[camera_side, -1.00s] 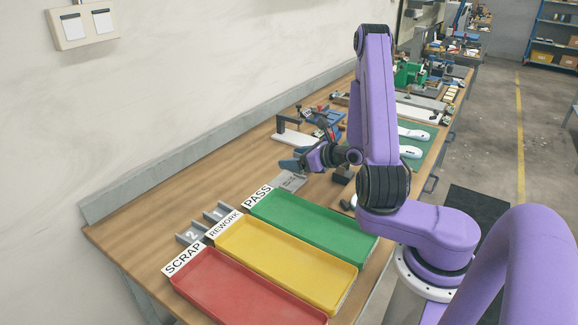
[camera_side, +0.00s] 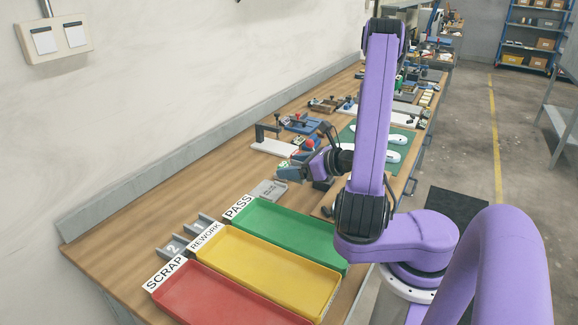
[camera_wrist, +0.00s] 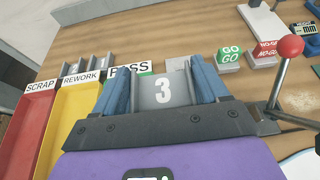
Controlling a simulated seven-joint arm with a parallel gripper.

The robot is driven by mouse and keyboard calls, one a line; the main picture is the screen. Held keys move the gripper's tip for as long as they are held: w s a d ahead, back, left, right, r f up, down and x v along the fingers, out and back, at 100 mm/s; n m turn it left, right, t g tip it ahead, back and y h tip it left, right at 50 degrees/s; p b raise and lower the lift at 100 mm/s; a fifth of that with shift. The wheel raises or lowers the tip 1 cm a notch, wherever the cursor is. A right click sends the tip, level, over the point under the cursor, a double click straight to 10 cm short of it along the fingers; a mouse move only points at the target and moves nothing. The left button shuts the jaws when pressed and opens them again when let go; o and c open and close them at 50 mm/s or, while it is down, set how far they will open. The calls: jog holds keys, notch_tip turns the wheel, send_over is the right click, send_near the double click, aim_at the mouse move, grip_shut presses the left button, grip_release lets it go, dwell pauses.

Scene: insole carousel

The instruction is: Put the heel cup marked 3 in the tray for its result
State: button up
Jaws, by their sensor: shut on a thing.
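My gripper (camera_wrist: 163,82) is shut on the grey heel cup marked 3 (camera_wrist: 162,92), held between its blue fingers in the wrist view. In the side view my gripper (camera_side: 284,173) is over the bench beyond the PASS end of the trays; the cup is not clear there. The green PASS tray (camera_side: 290,232), yellow REWORK tray (camera_side: 270,268) and red SCRAP tray (camera_side: 225,302) lie side by side, with no cup visible in them. The wrist view shows a green GO block (camera_wrist: 229,58) and a red NO-GO block (camera_wrist: 264,53) right of the cup.
Grey holders marked 2 (camera_side: 172,248) and 1 (camera_side: 199,224) stand behind the trays. A flat grey plate (camera_side: 268,190) lies near my gripper. A red-knobbed lever (camera_wrist: 290,47) rises close on the right in the wrist view. Bare bench (camera_side: 130,215) lies left of the trays.

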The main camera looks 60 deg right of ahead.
jog(key=shift+s+a+r, duration=0.1)
jog(key=shift+s+r, duration=0.1)
jog(key=shift+s, duration=0.15)
jog(key=shift+a+r, duration=0.1)
jog(key=shift+a, duration=0.1)
jog(key=w+a+r+n+y, duration=0.35)
jog(key=w+a+r, duration=0.35)
jog(key=w+a, duration=0.45)
jog(key=n+g+y, duration=1)
jog(key=n+g, duration=0.4)
jog(key=n, duration=0.1)
send_over(251, 285)
jog(key=d, duration=0.5)
notch_tip(251, 285, down, 10)
jog(key=shift+m, duration=0.25)
jog(key=shift+w+d+f, duration=0.1)
jog(key=shift+d+f, duration=0.05)
jog(key=shift+f, duration=1.85)
jog(key=shift+w+d+f, duration=0.1)
jog(key=shift+f, duration=1.85)
jog(key=shift+f, duration=0.3)
